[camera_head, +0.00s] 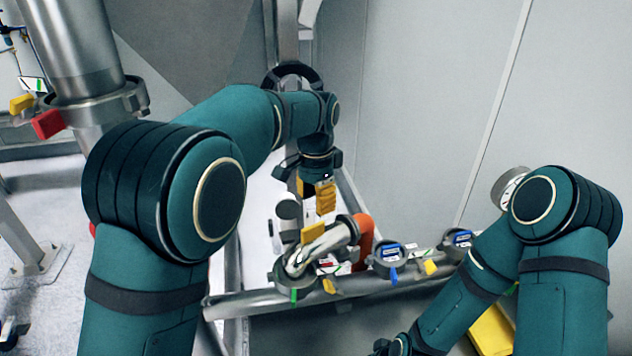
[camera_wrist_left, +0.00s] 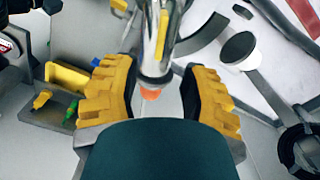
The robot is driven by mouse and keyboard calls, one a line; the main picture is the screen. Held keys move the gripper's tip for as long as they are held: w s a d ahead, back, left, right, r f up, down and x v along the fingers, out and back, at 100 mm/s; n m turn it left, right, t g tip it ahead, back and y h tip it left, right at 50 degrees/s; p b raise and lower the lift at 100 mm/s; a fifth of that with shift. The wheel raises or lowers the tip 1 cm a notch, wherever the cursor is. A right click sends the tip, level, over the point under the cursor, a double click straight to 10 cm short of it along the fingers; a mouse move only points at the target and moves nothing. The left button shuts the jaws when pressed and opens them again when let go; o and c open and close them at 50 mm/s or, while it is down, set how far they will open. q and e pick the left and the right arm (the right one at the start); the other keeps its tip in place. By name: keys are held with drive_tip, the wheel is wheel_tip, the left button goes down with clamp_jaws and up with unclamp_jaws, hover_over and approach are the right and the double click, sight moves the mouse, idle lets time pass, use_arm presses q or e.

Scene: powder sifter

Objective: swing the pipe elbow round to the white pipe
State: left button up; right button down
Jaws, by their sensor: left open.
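The shiny metal pipe elbow (camera_head: 328,243) sits above the pipe rail with a yellow tab on top. One end meets an orange pipe (camera_head: 364,238). My left gripper (camera_head: 318,194) is above and slightly behind the elbow. In the left wrist view its yellow fingers (camera_wrist_left: 155,98) are open and apart, with the metal elbow (camera_wrist_left: 158,62) showing in the gap between them; I cannot tell whether they touch it. A short pale upright pipe (camera_head: 287,210), possibly the white pipe, stands left of the elbow. My right gripper (camera_head: 393,345) is partly seen at the bottom edge; its fingers are unclear.
Blue-labelled ring fittings (camera_head: 388,258) line the rail (camera_head: 245,302) to the right of the elbow. A yellow bin (camera_head: 492,332) is partly behind my right arm. A large metal column with a red handle (camera_head: 47,124) stands at left. A grey wall (camera_head: 425,90) closes off the back right.

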sight(315, 224)
use_arm(q)
wheel_tip(315, 224, down, 8)
drive_tip(key=shift+r, duration=0.1)
idle(0.4)
clamp_jaws()
drive_tip(key=shift+w+a+n+p, duration=0.3)
drive_tip(key=shift+n+p, duration=0.2)
drive_tip(key=shift+n, duration=0.4)
drive_tip(key=shift+w, duration=0.1)
